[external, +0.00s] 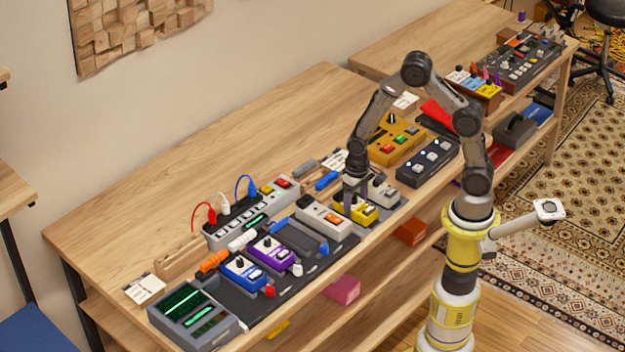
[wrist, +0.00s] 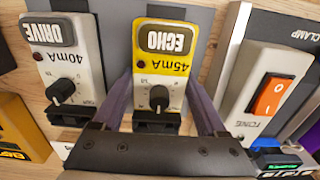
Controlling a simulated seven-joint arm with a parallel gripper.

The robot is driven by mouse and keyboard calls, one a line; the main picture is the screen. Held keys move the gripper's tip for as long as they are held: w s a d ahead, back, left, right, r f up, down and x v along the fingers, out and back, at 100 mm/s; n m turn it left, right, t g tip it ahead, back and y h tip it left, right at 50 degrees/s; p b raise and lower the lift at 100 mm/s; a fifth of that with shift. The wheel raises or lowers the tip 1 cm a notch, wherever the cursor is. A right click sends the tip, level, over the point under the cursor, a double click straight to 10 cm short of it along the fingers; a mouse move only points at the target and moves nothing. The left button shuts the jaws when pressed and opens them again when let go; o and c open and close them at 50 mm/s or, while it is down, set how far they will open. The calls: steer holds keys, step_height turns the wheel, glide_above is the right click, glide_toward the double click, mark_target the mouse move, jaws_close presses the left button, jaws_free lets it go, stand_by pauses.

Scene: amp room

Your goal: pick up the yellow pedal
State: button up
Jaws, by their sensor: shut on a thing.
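The yellow pedal (external: 362,213) is on the grey board on the bench, under my gripper (external: 354,190) in the external view. In the wrist view the yellow pedal (wrist: 172,69) reads ECHO and 45mA, with a white face panel and a black knob. My gripper (wrist: 160,88) is shut on it, one purple-grey finger along each side. The fingers hide parts of its sides. I cannot tell whether it is clear of the board.
A white DRIVE pedal (wrist: 66,62) stands close on one side. A white unit with an orange switch (wrist: 268,95) stands on the other. Blue (external: 243,273) and purple (external: 272,254) pedals sit further left.

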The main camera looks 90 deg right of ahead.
jaws_close()
steer(key=shift+r, duration=0.1)
